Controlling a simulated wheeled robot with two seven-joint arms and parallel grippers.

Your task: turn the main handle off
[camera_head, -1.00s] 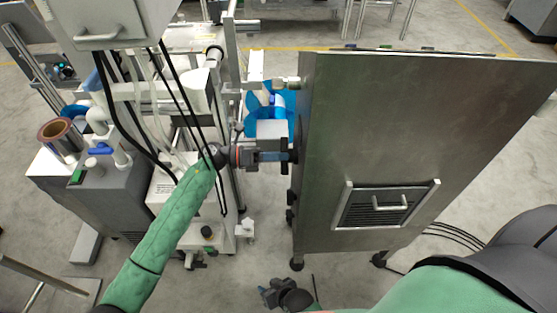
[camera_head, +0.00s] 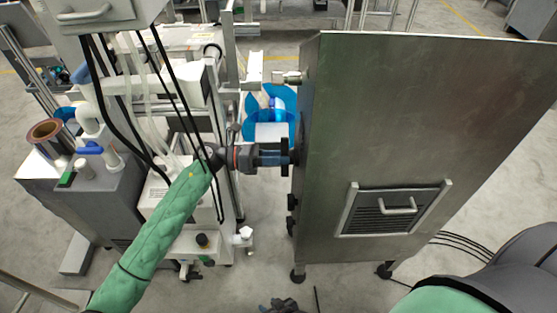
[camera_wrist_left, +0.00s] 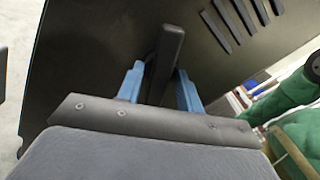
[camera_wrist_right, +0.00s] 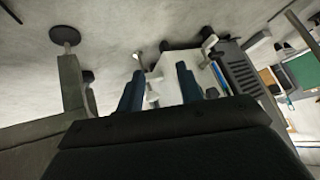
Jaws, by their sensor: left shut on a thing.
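The main handle is a dark bar (camera_wrist_left: 167,55) on the side panel of the metal cabinet (camera_head: 420,110). In the left wrist view it stands between the two blue fingers of my left gripper (camera_wrist_left: 160,88), tilted a little from upright. In the head view my left gripper (camera_head: 275,158) reaches the cabinet's left side, and the handle shows there as a small dark piece (camera_head: 294,151). My left gripper is shut on the handle. My right gripper (camera_wrist_right: 158,88) has its fingers apart with nothing between them. In the head view only part of it (camera_head: 283,305) shows at the bottom edge.
Several dark knobs (camera_head: 291,202) stick out lower on the cabinet's side. A narrow strip of floor (camera_head: 265,215) lies between machine and cabinet. Cables lie at the right.

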